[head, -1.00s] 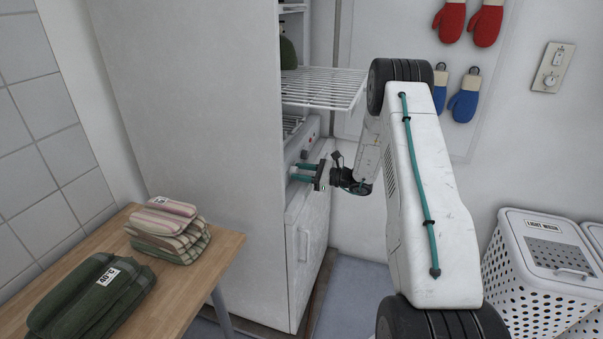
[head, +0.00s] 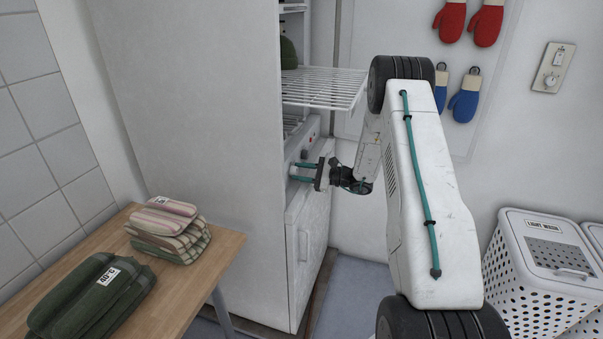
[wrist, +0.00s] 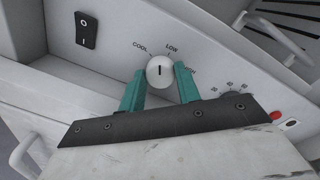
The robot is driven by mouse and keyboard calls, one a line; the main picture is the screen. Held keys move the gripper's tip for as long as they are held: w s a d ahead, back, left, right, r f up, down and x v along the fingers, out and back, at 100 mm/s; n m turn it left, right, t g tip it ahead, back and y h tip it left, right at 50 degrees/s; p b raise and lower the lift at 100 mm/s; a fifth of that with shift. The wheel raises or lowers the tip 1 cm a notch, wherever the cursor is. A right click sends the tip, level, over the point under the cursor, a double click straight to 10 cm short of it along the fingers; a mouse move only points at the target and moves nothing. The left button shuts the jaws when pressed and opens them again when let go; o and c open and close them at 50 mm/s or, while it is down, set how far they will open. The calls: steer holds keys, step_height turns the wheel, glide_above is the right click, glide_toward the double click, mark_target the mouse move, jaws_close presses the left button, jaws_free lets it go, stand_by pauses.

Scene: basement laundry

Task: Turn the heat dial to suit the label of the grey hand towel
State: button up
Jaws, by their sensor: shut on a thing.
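The heat dial (wrist: 160,71) is a round white knob with a dark line on the pale control panel in the wrist view. COOL is printed to its upper left and LOW to its upper right; another mark is partly hidden by the right finger. The dial's line points between COOL and LOW. My gripper (wrist: 160,77) is shut on the dial, with a teal finger on each side. In the head view my gripper (head: 302,172) reaches the front of the white cabinet (head: 205,130). I cannot make out a grey hand towel in either view.
A black rocker switch (wrist: 86,30) and a smaller numbered dial (wrist: 235,97) share the panel. A wire rack (head: 325,88) juts out above my gripper. Striped towels (head: 168,228) and labelled dark green towels (head: 90,295) lie on the wooden table (head: 215,255). Laundry baskets (head: 540,270) stand right.

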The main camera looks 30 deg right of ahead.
steer(key=n, duration=0.6)
steer(key=shift+s+n, duration=0.1)
steer(key=shift+n, duration=0.2)
steer(key=shift+f+h, duration=0.1)
steer(key=shift+h, duration=0.2)
steer(key=o, duration=1)
